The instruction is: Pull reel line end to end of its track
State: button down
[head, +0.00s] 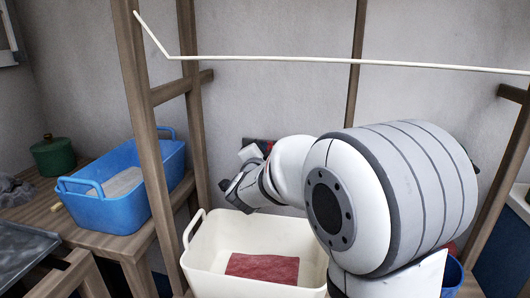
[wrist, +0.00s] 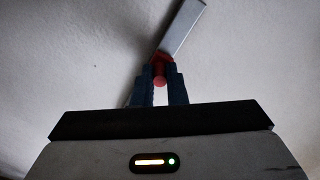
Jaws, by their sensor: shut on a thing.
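In the wrist view, the two dark blue fingers of my gripper (wrist: 159,82) are shut on a small red piece (wrist: 159,70), which looks like the reel line end. A flat pale grey strip (wrist: 182,27) runs from the red piece up and to the right, against a plain pale surface. In the head view, my gripper (head: 238,188) is near the back wall, above the cream tub, and is partly hidden by my arm. The held piece cannot be made out there. A dark and red item (head: 264,145) shows at the wall just behind my gripper.
A cream tub (head: 205,257) holding a red cloth (head: 262,268) is below my arm. A blue basket (head: 118,211) and a green pot (head: 53,157) stand on a wooden bench at left. Wooden posts (head: 145,120) and a white line (head: 320,60) cross the space.

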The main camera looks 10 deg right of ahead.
jog(key=shift+a, duration=0.1)
jog(key=a, duration=0.1)
jog(key=w+a, duration=0.1)
jog(key=a+p, duration=0.1)
jog(key=a, duration=0.1)
jog(key=shift+w, duration=0.35)
jog(key=c, duration=1.5)
grip_release()
jog(key=shift+d, duration=0.1)
jog(key=shift+o, duration=0.2)
jog(key=p+v, duration=0.1)
jog(key=v, duration=0.6)
jog(key=shift+s, duration=0.4)
